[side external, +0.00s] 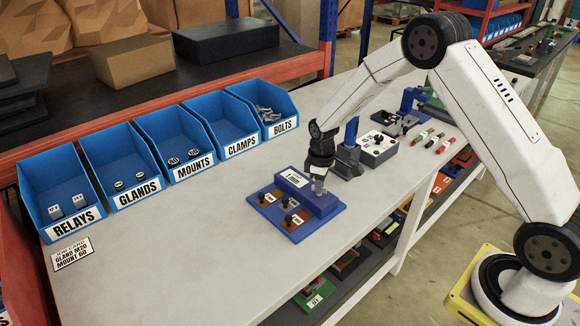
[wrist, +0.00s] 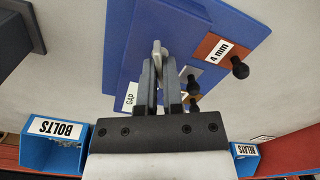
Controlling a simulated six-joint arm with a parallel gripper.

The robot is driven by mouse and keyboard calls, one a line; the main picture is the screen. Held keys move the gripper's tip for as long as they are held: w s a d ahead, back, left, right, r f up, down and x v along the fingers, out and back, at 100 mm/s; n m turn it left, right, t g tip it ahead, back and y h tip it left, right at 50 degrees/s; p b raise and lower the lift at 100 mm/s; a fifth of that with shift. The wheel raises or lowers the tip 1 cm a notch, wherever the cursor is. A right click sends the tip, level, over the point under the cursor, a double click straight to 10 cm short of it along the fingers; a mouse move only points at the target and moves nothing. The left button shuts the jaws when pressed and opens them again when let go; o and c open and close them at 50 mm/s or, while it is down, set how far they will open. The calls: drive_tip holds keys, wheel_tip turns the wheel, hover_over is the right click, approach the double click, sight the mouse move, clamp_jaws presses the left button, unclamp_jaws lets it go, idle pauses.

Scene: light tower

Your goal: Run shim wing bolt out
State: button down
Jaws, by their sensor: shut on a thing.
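The blue shim fixture (side external: 270,224) stands on the grey bench and carries a raised blue block (side external: 322,208) with a white label. My gripper (side external: 319,183) points down at the right end of this block. In the wrist view my gripper (wrist: 159,75) is shut on the wing bolt (wrist: 157,52), a light grey piece between the fingertips. The bolt's lower part and its thread are hidden, so I cannot tell how far it sits in the block. A "GAP" label (wrist: 130,96) shows beside the fingers.
Brown shim plates with black knobs (side external: 292,203) lie on the fixture; one reads "4 mm" (wrist: 218,52). Labelled blue bins, including bolts (side external: 268,110) and relays (side external: 62,200), line the back.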

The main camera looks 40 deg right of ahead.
drive_tip(key=n, duration=0.7)
drive_tip(key=shift+s+f, duration=0.15)
drive_tip(key=shift+f, duration=0.05)
drive_tip(key=n, duration=0.6)
drive_tip(key=shift+n, duration=0.4)
drive_tip(key=n, duration=1.2)
drive_tip(key=shift+n, duration=0.4)
drive_tip(key=c, duration=0.8)
unclamp_jaws()
drive_tip(key=shift+o, duration=0.2)
drive_tip(key=shift+r, duration=0.15)
